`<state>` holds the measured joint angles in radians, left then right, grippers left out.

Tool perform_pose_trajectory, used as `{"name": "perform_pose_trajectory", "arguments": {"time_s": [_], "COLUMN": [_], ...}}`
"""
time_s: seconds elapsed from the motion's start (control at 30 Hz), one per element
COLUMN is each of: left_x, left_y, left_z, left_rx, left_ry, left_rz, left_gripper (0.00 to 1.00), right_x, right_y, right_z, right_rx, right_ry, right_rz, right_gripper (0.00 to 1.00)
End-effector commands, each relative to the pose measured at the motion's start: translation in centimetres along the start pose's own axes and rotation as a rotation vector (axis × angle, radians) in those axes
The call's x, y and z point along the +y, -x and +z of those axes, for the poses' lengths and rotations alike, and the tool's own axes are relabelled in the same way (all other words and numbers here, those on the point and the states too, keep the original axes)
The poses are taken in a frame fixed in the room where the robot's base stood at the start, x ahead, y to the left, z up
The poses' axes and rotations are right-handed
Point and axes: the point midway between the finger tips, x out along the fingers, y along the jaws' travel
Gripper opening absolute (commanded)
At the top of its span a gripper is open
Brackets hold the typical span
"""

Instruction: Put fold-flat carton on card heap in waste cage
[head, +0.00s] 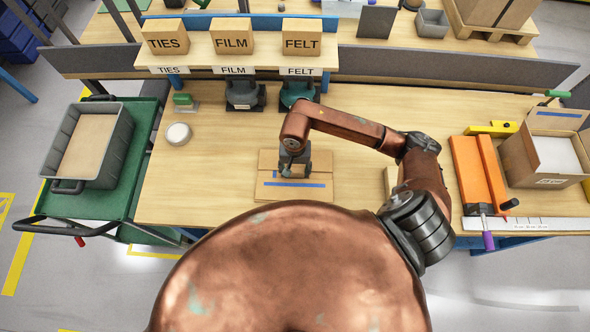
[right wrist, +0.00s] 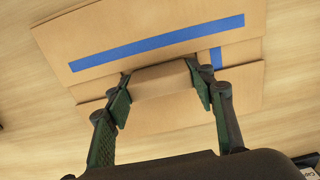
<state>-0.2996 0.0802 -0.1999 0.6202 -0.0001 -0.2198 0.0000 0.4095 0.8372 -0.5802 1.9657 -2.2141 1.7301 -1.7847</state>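The fold-flat carton (head: 265,190) is a flat brown sheet with blue tape strips, lying on the workbench in front of me. My right gripper (head: 294,172) is over its middle, pointing down. In the right wrist view, the carton (right wrist: 160,62) has a raised brown block between the fingers of my right gripper (right wrist: 160,85). The finger pads lie against both sides of this block, with no clear gap. The carton appears flat on the bench. My left gripper is not in view. No waste cage or card heap shows in either view.
A grey tote (head: 122,135) stands on a green cart at the left. A white round item (head: 177,134) lies on the bench. FILM and other labelled boxes (head: 232,37) stand on a shelf behind. An orange tool (head: 466,172) and open carton (head: 547,160) are at right.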

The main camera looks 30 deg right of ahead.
Motion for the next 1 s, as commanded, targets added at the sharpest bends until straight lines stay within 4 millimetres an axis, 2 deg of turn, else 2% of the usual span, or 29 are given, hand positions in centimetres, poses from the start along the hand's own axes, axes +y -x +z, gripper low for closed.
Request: {"name": "perform_pose_trajectory", "arguments": {"time_s": [0.27, 0.63, 0.77, 1.0], "left_x": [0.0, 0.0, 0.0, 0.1], "left_y": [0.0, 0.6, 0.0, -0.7], "left_z": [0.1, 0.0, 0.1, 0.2], "left_rx": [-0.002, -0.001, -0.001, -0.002], "left_ry": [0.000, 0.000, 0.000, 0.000], "left_rz": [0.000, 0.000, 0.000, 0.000], "left_gripper": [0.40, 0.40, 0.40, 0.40], "right_x": [0.0, 0.0, 0.0, 0.0], "right_y": [0.0, 0.5, 2.3, 7.5], "right_z": [0.0, 0.1, -0.2, -0.2], "right_rx": [0.000, -0.001, 0.005, 0.006], "right_ry": [0.000, -0.001, 0.002, 0.002], "right_rz": [0.000, 0.000, -0.001, 0.000], "right_gripper": [0.68, 0.68, 0.68, 0.68]}}
